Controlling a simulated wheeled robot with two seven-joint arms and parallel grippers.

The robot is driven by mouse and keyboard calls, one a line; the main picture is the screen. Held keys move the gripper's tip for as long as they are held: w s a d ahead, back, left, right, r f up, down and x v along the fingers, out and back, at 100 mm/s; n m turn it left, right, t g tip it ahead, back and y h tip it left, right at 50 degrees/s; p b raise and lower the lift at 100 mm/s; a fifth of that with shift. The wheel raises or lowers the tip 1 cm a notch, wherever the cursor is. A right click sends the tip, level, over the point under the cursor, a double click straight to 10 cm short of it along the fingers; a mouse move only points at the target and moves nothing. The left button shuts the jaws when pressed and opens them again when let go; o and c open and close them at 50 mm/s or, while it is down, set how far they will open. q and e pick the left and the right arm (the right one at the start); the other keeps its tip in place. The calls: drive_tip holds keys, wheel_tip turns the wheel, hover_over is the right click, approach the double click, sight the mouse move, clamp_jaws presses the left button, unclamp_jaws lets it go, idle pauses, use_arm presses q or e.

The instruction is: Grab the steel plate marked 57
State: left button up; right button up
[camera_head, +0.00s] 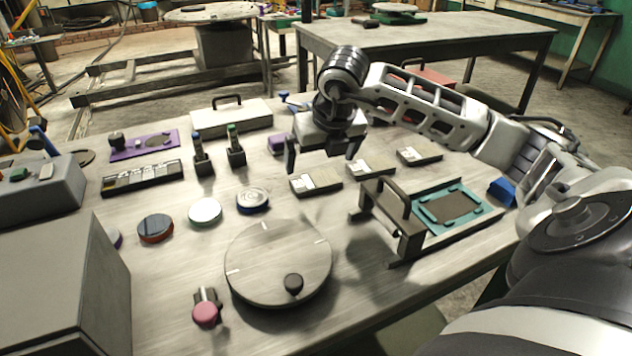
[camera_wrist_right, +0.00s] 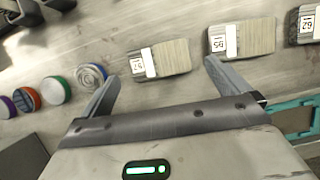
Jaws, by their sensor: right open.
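The steel plate marked 57 (camera_wrist_right: 168,58) lies flat on the bench. In the right wrist view its white label reads 57, and it sits just beyond my fingertips, between them in the picture. In the head view it is the leftmost of three similar plates (camera_head: 316,180). My right gripper (camera_head: 321,158) is open and empty above and behind that plate; its two fingers also show in the wrist view (camera_wrist_right: 162,73). The middle plate (camera_wrist_right: 242,38) and the right plate (camera_wrist_right: 304,25) carry other numbers. My left gripper is not in view.
A round turntable (camera_head: 278,262) is in front. Several coloured discs, including a blue-rimmed one (camera_head: 252,200), lie left. A handled white case (camera_head: 231,117) stands behind left.

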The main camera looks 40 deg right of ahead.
sight(316, 179)
drive_tip(key=x, duration=0.4)
drive_tip(key=shift+s+a+f, duration=0.2)
drive_tip(key=shift+s+f, duration=0.05)
drive_tip(key=shift+f, duration=0.1)
drive_tip(key=shift+w+f, duration=0.15)
drive_tip(key=shift+f, duration=0.25)
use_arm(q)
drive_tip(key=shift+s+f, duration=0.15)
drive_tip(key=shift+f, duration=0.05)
use_arm(e)
drive_tip(key=c, duration=1)
drive_tip(key=shift+d+r, duration=0.1)
drive_tip(key=shift+r, duration=0.05)
drive_tip(key=shift+c, duration=0.9)
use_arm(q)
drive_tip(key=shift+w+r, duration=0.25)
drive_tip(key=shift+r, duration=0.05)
use_arm(e)
drive_tip(key=shift+r, duration=0.1)
